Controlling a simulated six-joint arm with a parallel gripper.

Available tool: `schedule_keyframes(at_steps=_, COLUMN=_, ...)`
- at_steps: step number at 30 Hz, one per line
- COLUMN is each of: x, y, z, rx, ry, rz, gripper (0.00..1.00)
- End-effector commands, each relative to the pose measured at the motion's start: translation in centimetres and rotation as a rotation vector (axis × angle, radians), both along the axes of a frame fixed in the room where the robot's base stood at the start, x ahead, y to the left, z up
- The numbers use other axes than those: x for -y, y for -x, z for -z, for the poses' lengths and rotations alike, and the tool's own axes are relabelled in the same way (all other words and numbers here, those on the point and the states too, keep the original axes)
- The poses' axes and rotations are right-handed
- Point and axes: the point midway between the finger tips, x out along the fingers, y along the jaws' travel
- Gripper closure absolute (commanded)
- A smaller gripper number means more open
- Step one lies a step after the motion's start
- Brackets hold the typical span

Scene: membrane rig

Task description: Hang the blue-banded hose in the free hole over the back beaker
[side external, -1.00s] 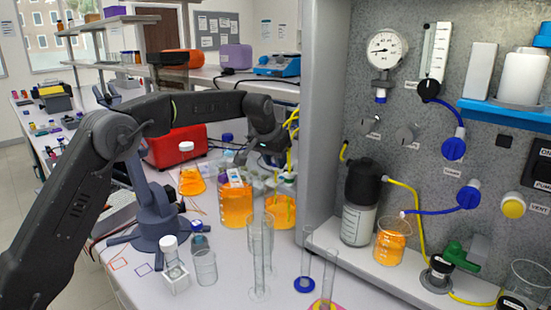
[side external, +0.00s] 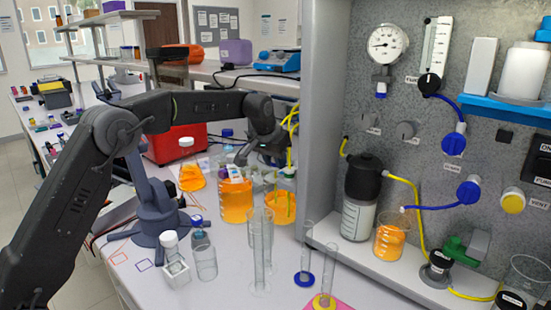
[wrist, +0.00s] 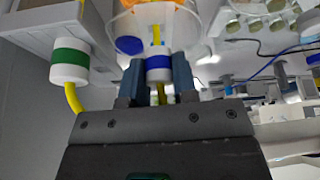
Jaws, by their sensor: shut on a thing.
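My gripper (wrist: 157,75) is shut on the blue-banded hose (wrist: 159,65) by its white collar, seen in the wrist view. The yellow tube of that hose shows behind the collar, against a clear beaker with orange liquid (wrist: 165,8). In the side view my gripper (side external: 277,160) is above the right one of two orange beakers (side external: 281,208), with yellow tubing beside it. The left orange beaker (side external: 237,207) stands next to it. The blue band is hard to make out in the side view, and I cannot tell the free hole there.
A green-banded hose (wrist: 70,62) hangs at the left in the wrist view. Glass cylinders (side external: 259,250) stand in front of the beakers. The grey rig panel (side external: 322,120) rises close to the right of my gripper. A red box (side external: 174,145) is behind my arm.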

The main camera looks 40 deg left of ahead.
Motion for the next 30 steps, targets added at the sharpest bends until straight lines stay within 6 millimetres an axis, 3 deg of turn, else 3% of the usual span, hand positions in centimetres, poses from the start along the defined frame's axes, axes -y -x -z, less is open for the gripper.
schedule_keyframes(at_steps=30, x=0.0, y=0.0, z=1.5, rx=-0.001, ry=0.000, rz=0.000, gripper=0.96)
